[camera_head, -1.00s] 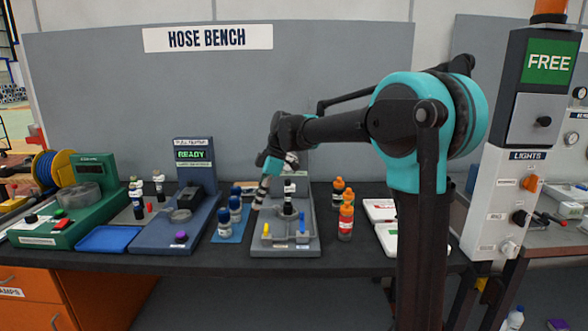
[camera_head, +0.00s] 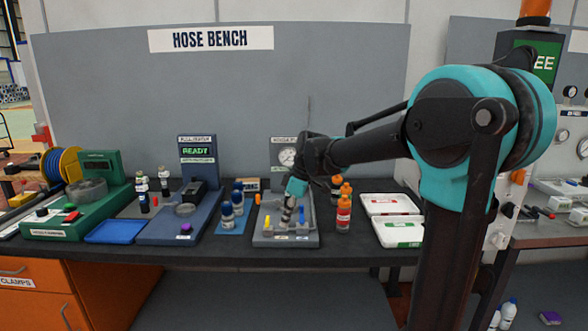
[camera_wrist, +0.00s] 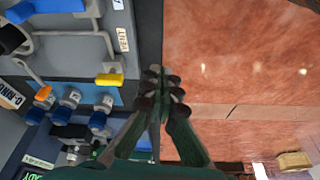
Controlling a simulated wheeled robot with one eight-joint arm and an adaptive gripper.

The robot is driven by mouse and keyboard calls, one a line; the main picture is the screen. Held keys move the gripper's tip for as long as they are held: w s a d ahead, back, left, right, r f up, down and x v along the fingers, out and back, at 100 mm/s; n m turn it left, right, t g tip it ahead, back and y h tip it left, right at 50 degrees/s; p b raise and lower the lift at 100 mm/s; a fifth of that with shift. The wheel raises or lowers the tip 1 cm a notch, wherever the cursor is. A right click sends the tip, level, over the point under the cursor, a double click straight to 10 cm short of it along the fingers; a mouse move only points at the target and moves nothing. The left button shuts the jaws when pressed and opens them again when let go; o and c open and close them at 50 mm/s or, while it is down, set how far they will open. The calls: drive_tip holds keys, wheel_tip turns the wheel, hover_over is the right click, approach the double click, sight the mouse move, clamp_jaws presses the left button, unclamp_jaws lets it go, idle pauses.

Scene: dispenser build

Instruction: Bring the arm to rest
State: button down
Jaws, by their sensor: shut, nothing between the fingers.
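My gripper (camera_head: 285,220) is in front of the grey fixture with the gauge (camera_head: 288,157), near the middle of the bench. The gripper points down and covers part of the fixture. In the wrist view my gripper's fingers (camera_wrist: 160,80) are together, with nothing seen between them. They appear over the bench's front edge, with the bench on the left and the reddish floor on the right. My arm reaches across the right half of the head view. Whether the fingers touch the fixture cannot be told from the head view.
A blue tester reading READY (camera_head: 198,152), a blue tray (camera_head: 114,232) and a green machine (camera_head: 62,222) are farther left. White trays (camera_head: 402,234) lie at right.

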drive_tip(key=s+d+f+m+t+h, duration=0.3)
drive_tip(key=s+d+f+m, duration=1.2)
drive_tip(key=s+d+f, duration=0.2)
drive_tip(key=s+d, duration=0.2)
drive_tip(key=d, duration=0.2)
drive_tip(key=shift+s+d+m+t+h, duration=0.3)
drive_tip(key=shift+s, duration=0.1)
